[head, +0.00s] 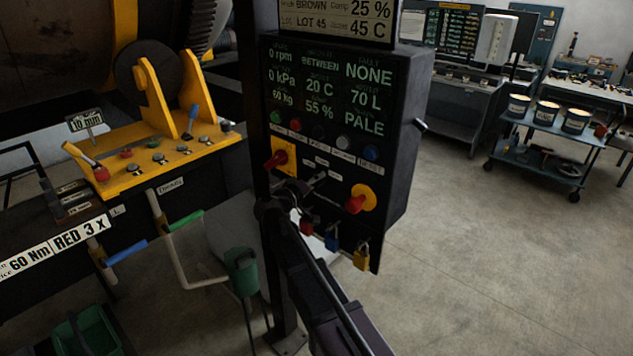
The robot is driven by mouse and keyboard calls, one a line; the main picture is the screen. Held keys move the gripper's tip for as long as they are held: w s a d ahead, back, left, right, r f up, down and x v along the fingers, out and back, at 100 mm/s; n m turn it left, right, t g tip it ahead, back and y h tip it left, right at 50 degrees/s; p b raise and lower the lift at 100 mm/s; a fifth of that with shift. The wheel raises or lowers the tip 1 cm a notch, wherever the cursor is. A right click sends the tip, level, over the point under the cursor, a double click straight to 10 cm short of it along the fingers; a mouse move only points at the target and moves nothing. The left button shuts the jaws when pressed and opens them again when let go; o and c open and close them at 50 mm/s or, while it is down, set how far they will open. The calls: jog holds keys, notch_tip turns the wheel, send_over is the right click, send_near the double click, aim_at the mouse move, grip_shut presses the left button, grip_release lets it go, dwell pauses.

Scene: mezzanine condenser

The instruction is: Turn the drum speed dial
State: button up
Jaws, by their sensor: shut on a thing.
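A black control panel (390,160) stands upright in the middle of the head view. Its display (330,85) has green readings, among them 0 rpm, 20 C and NONE. My gripper (306,186) reaches up from below to the panel's lower middle, between two red rotary switches. It is shut on a small part there, apparently the drum speed dial. My fingers hide the dial, so its pointer and setting cannot be read. The left red switch (277,159) sits on a yellow plate, and the right red switch (356,204) on a yellow disc.
A row of coloured buttons (343,143) lies above my gripper. A yellow lever console (160,160) stands at left. A cart with cans (530,135) is at right; the floor before it is clear.

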jog(key=shift+m, duration=0.7)
jog(key=o, duration=1.1)
jog(key=shift+o, duration=0.2)
jog(key=shift+s, duration=0.1)
jog(key=v, duration=0.7)
jog(key=shift+s+a, duration=0.1)
jog(key=shift+a, duration=0.05)
